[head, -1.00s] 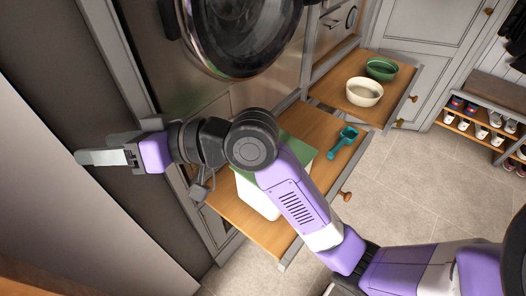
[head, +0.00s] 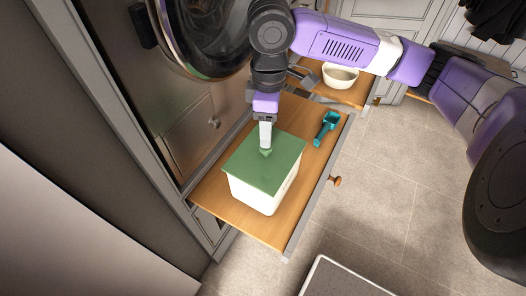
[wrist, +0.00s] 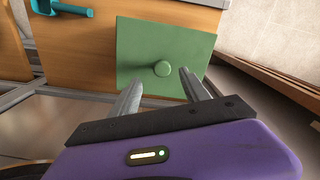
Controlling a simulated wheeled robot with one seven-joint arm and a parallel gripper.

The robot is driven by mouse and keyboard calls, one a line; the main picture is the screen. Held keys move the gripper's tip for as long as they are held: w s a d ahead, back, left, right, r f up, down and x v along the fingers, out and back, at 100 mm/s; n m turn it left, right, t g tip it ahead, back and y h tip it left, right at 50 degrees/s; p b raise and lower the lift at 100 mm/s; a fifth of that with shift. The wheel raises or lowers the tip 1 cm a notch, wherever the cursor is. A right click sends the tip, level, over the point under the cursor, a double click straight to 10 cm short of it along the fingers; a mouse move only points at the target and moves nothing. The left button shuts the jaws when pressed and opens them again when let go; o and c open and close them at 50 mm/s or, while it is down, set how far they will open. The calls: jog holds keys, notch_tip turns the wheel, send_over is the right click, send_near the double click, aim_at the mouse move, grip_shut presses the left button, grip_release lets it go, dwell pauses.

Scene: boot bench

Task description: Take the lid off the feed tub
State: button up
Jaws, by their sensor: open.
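The feed tub (head: 263,195) is a white box standing in a pulled-out wooden drawer. Its flat green lid (head: 250,172) lies on top and has a round green knob (wrist: 162,68) near the middle. My gripper (head: 265,142) points down over the lid at the knob. In the wrist view my gripper (wrist: 160,77) is open and empty, with its fingertips on either side of the near part of the knob. I cannot tell whether they touch the knob or the lid. The lid hides the inside of the tub.
A teal scoop (head: 327,125) lies in the same drawer (head: 215,205), right of the tub. A cream bowl (head: 341,76) sits in another open drawer behind. A round appliance door (head: 205,40) is at upper left. A grey-topped object (head: 342,281) lies at the bottom; nearby floor is clear.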

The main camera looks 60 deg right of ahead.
aim_at(266, 151)
jog(key=f, duration=0.7)
jog(key=shift+w+a+f+p, duration=0.1)
jog(key=shift+a+f+p, duration=0.15)
jog(key=shift+p, duration=0.1)
jog(key=shift+c, duration=0.2)
grip_shut()
jog(key=shift+r, duration=0.1)
